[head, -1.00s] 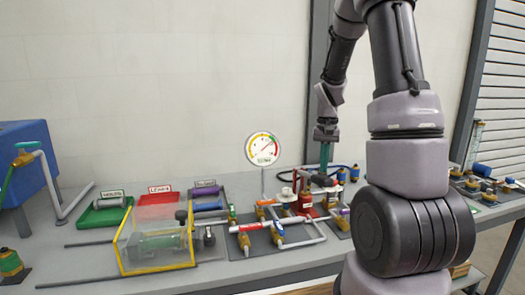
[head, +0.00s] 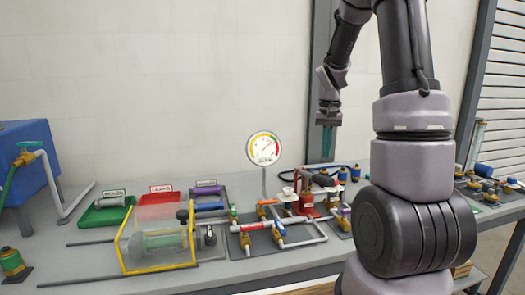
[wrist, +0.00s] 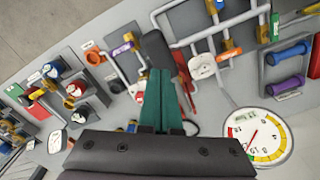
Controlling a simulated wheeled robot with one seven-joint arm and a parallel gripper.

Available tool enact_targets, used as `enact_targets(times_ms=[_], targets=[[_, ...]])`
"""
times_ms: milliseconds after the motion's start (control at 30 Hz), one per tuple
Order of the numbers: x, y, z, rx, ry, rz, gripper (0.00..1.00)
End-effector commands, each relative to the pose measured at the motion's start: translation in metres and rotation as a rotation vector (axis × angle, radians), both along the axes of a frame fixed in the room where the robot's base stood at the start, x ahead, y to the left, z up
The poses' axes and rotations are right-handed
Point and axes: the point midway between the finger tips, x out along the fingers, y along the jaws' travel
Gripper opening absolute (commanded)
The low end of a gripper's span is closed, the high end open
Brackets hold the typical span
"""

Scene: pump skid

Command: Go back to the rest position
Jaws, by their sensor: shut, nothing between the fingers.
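My gripper (head: 327,146) hangs pointing down above the back of the bench, over the pipework near the red part. Its teal fingers are together with nothing between them. In the wrist view the gripper (wrist: 160,105) shows its teal fingers close together over the bench below. My arm rises from the right side of the head view and bends over to the gripper. The fingertips are clear of the pipes and valves.
A round gauge (head: 264,148) stands left of the gripper. Below are a red part (head: 306,202) and pipes with valves (head: 278,228). A yellow-framed clear box (head: 158,242), a green tray (head: 100,215) and a blue tank (head: 25,160) stand at left. The air above the bench is free.

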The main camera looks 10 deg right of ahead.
Motion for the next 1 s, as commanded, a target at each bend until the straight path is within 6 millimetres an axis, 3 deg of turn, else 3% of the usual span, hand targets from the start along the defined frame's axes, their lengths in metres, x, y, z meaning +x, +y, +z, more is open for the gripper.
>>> enact_targets(times_ms=[133,267,400,600,800,1000], targets=[[-0.005,0.007,0.013,0.005,-0.029,0.004,0.0],[-0.022,0.026,0.046,0.021,-0.107,0.016,0.0],[-0.054,0.054,0.089,0.047,-0.222,0.037,0.0],[-0.107,0.09,0.134,0.084,-0.382,0.07,0.0],[-0.16,0.117,0.158,0.116,-0.526,0.103,0.0],[-0.19,0.131,0.165,0.136,-0.608,0.122,0.0]])
